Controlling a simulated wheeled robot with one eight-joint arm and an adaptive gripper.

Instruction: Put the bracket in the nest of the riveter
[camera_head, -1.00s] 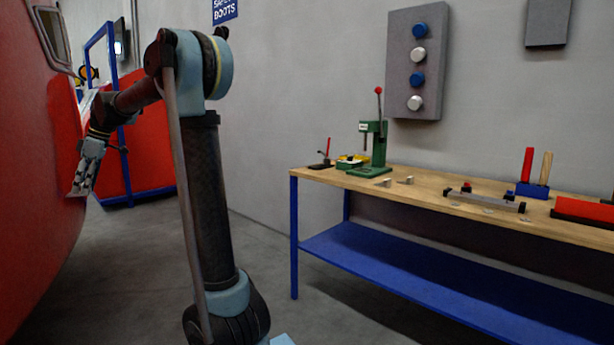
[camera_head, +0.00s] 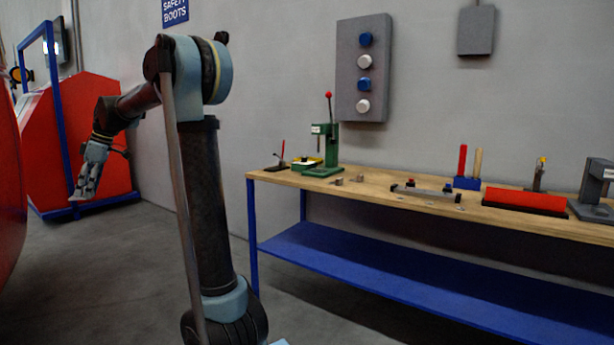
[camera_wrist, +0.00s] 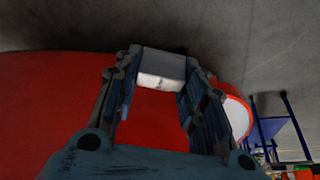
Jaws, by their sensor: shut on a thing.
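My gripper (camera_head: 80,190) is at the far left of the head view, pointing down over the floor, well away from the bench. In the wrist view my gripper (camera_wrist: 160,85) is shut on a pale grey, flat-faced piece (camera_wrist: 162,66), the bracket by its place in the jaws. Its far side is hidden. On the bench's left end stands a green press-like machine (camera_head: 328,155) with a red-knobbed lever. A grey machine (camera_head: 594,185) stands at the right edge, partly cut off. I cannot tell for sure which is the riveter, and no nest is clear.
The wooden bench (camera_head: 375,188) has a blue lower shelf (camera_head: 370,270). It carries small metal blocks (camera_head: 338,181), a grey bar fixture (camera_head: 422,192), a blue holder (camera_head: 466,183) and a red tray (camera_head: 525,200). A large red body (camera_head: 8,190) is at the left. The floor before the bench is clear.

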